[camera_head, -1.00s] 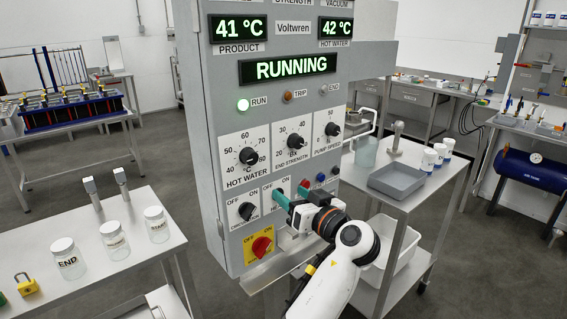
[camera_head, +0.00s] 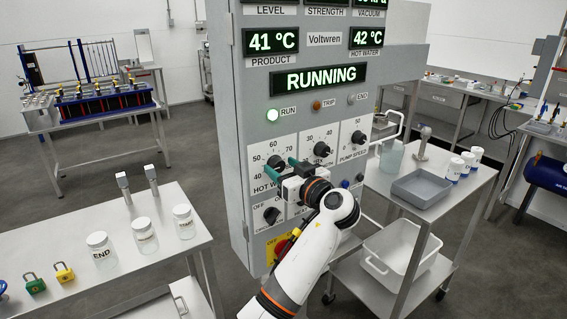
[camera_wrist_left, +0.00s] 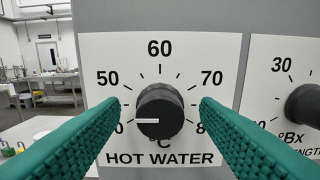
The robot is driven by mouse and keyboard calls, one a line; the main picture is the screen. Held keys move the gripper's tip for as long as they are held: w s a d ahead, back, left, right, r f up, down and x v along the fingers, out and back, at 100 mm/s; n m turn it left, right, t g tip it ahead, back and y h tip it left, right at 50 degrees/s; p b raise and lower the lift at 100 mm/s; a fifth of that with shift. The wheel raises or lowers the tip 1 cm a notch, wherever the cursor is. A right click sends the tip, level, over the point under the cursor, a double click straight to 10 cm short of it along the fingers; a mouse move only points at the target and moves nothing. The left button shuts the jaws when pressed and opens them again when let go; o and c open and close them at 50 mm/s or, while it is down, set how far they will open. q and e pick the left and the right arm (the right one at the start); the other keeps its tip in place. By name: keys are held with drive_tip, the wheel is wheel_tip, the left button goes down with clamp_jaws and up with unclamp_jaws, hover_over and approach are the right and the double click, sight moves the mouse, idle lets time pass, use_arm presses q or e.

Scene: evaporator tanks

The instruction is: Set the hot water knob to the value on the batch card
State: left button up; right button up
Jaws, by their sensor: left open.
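The hot water knob (camera_wrist_left: 160,112) is a round black dial on a white plate, centred in the left wrist view. Its white mark points left, close to the 40 end, whose number is partly hidden by a finger. In the head view the knob (camera_head: 275,162) shows just past my fingers. My left gripper (camera_head: 286,170) is open in front of the plate. Its two teal fingers (camera_wrist_left: 160,125) stand left and right of the knob, with visible gaps in the wrist view. I cannot make out a batch card. My right gripper is not in view.
The grey panel (camera_head: 240,150) shows RUNNING, product 41 °C and hot water 42 °C. The end strength knob (camera_head: 322,149) and pump speed knob (camera_head: 358,137) sit to the right. A condenser switch (camera_head: 272,215) is below. Side tables hold jars, padlocks and a grey tray (camera_head: 421,188).

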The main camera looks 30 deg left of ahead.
use_arm(q)
drive_tip(key=shift+a, duration=0.15)
drive_tip(key=shift+c, duration=0.6)
drive_tip(key=c, duration=0.9)
drive_tip(key=shift+o, duration=0.2)
